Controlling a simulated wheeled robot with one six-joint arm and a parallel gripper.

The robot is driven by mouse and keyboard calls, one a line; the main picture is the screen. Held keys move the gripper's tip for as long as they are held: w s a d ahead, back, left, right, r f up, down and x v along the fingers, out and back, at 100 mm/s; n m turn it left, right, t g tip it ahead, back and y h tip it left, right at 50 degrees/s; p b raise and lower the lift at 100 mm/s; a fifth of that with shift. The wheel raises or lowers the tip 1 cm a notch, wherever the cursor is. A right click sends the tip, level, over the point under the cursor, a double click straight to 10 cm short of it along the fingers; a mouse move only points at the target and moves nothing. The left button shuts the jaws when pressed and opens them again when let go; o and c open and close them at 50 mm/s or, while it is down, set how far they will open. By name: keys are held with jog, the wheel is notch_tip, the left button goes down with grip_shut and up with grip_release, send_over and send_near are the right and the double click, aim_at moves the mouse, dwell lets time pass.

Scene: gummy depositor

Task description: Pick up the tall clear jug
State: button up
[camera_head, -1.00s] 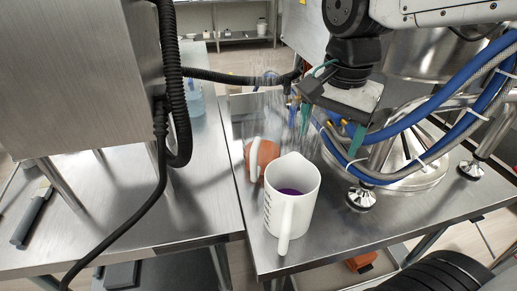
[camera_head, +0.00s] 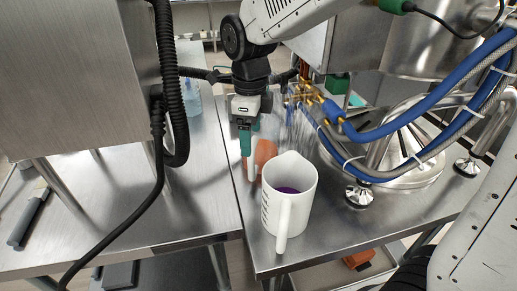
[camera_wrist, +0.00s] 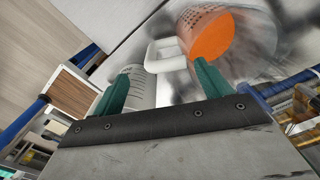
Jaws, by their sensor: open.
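A jug with orange contents (camera_head: 266,150) and a white handle stands behind the white jug, partly hidden; its see-through walls are hard to make out, and I take it as the tall clear jug. In the wrist view its orange contents (camera_wrist: 212,36) and white handle lie just beyond my fingertips. My gripper (camera_head: 246,152) is open and empty, pointing down with teal fingers at the handle side of this jug. The wrist view shows the gripper (camera_wrist: 162,74) with its fingers apart and the handle between and beyond them; contact cannot be told.
A white jug (camera_head: 291,205) with purple contents stands close in front, near the table's front edge. Blue hoses (camera_head: 420,110) and a steel machine foot (camera_head: 360,196) crowd the right. A black cable (camera_head: 158,150) hangs at left. The steel table (camera_head: 190,205) left of the gap is mostly clear.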

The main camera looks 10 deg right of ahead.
aim_at(253, 143)
jog(key=shift+w+d+f, duration=0.1)
jog(key=shift+d+f, duration=0.05)
jog(key=shift+f, duration=1.75)
jog(key=c, duration=1.6)
notch_tip(253, 143, up, 10)
jog(key=shift+r, duration=0.1)
jog(key=shift+c, duration=0.3)
